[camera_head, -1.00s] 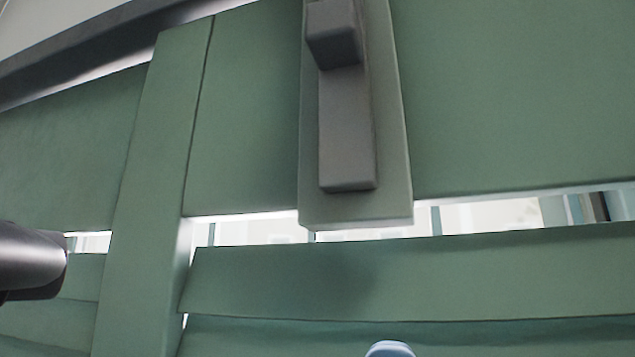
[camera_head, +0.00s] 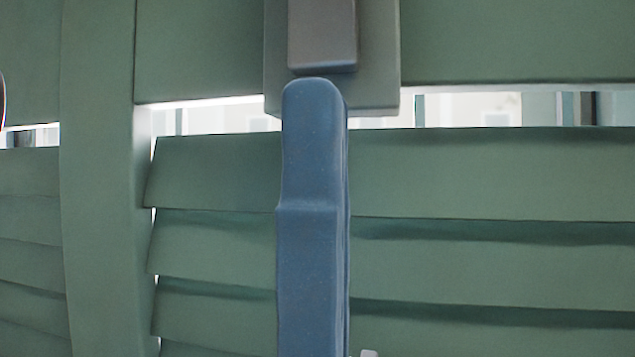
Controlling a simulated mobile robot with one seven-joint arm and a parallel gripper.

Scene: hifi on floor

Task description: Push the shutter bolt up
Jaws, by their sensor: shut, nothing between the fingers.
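The shutter bolt (camera_head: 323,38) is a dark grey bar on a pale green-grey backing plate (camera_head: 382,70), at the top middle of the view. Its upper part is cut off by the picture's edge. My gripper (camera_head: 313,92) is blue, points upward and is shut and empty. Its tip is right below the bolt's lower end and overlaps the lower part of the plate in the picture. I cannot tell whether the tip touches the bolt.
The green shutter has an upright stile (camera_head: 100,180) at the left and several slanted slats (camera_head: 480,260) below the plate. A bright gap (camera_head: 465,108) shows a window behind. A dark rounded thing is cut off at the left edge.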

